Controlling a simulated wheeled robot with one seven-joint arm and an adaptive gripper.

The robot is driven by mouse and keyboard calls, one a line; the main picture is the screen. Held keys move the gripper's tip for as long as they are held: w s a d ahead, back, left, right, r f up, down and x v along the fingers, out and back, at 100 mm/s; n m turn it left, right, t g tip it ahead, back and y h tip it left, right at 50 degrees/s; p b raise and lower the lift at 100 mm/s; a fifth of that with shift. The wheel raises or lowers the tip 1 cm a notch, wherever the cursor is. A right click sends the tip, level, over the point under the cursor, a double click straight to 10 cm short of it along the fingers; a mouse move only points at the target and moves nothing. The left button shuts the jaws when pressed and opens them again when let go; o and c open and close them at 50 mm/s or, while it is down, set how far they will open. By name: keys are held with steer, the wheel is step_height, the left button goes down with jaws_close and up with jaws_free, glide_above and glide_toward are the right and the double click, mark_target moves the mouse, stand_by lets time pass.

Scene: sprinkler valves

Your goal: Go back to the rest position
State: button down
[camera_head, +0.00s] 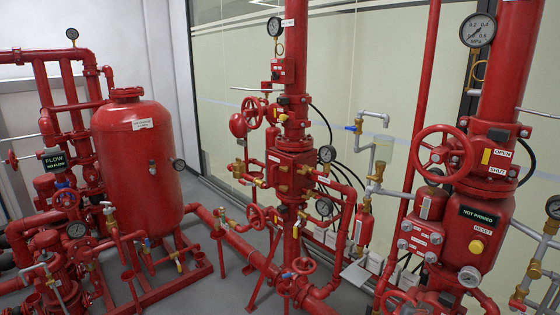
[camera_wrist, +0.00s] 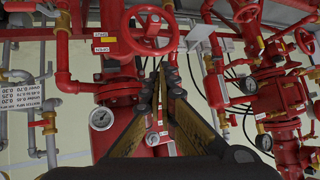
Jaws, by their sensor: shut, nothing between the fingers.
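My gripper (camera_wrist: 165,72) shows in the wrist view, its dark fingers with tan sides running up from the bottom middle. Its tips meet near the picture's middle and hold nothing. Beyond the tips is a red handwheel (camera_wrist: 148,28) with small labels beside it, at the top; I cannot tell its distance from the tips. A large red handwheel by OPEN and SHUT labels also shows at the right of the head view (camera_head: 440,155). My gripper and arm do not show in the head view.
A red tank (camera_head: 138,170) stands at the left, with pipes and gauges around it. A red valve column (camera_head: 293,165) stands in the middle, and a NOT PRIMED panel (camera_head: 478,216) is at the right. Some grey floor (camera_head: 200,200) shows between the tank and the column.

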steer(key=s+a+r+n+g+y, duration=0.2)
steer(key=s+a+g, duration=0.1)
steer(key=s+a, duration=0.5)
steer(key=s+a+r+n+g+y, duration=0.2)
steer(key=s+a, duration=0.5)
steer(key=s, duration=0.3)
steer(key=s+a+r+n+t, duration=0.1)
steer(key=s+a+r, duration=0.3)
steer(key=s+r, duration=0.4)
steer(key=shift+a+r+n, duration=0.2)
steer(key=shift+r+n, duration=0.3)
steer(key=shift+n, duration=0.4)
